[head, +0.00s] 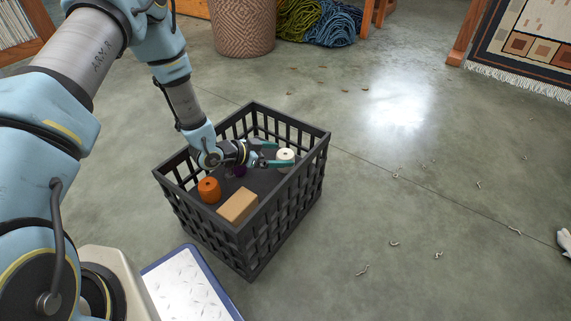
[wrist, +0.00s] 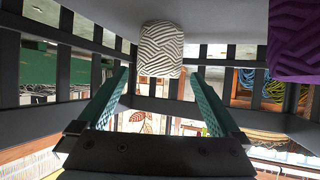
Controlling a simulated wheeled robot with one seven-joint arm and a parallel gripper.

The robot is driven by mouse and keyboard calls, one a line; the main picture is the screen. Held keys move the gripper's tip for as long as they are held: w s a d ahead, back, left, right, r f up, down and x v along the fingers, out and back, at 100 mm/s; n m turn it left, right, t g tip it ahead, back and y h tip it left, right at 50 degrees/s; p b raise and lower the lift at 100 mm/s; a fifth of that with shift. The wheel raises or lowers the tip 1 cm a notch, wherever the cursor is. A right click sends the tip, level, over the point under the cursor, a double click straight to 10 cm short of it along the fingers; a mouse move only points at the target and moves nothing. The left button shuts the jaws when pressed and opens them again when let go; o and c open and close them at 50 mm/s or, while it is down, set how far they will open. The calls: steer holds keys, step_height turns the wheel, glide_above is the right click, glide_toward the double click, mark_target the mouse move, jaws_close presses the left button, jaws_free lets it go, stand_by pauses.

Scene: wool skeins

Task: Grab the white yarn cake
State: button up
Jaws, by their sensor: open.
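The white yarn cake (head: 285,157) stands inside the black crate (head: 291,207), near its right wall. In the wrist view the white cake (wrist: 161,48) shows ridged cream windings and appears upside down. My gripper (head: 281,153) reaches down into the crate, its green fingers pointing at the cake. In the wrist view my gripper (wrist: 160,78) is open, with one fingertip to each side of the cake's line. I cannot tell whether either finger touches it. Nothing else is between the fingers.
In the crate are an orange yarn cake (head: 208,190), a tan box (head: 238,206) and a purple yarn cake (head: 240,171) partly hidden by my arm. Slatted walls enclose my gripper. A woven basket (head: 242,25) stands behind. The floor to the right is mostly clear.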

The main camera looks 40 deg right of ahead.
mark_target(282, 155)
steer(key=b+x, duration=0.1)
steer(key=x, duration=0.2)
steer(key=shift+s+f, duration=0.1)
steer(key=shift+f, duration=0.1)
steer(key=shift+r, duration=0.1)
steer(key=c, duration=1.4)
steer(key=shift+o, duration=0.2)
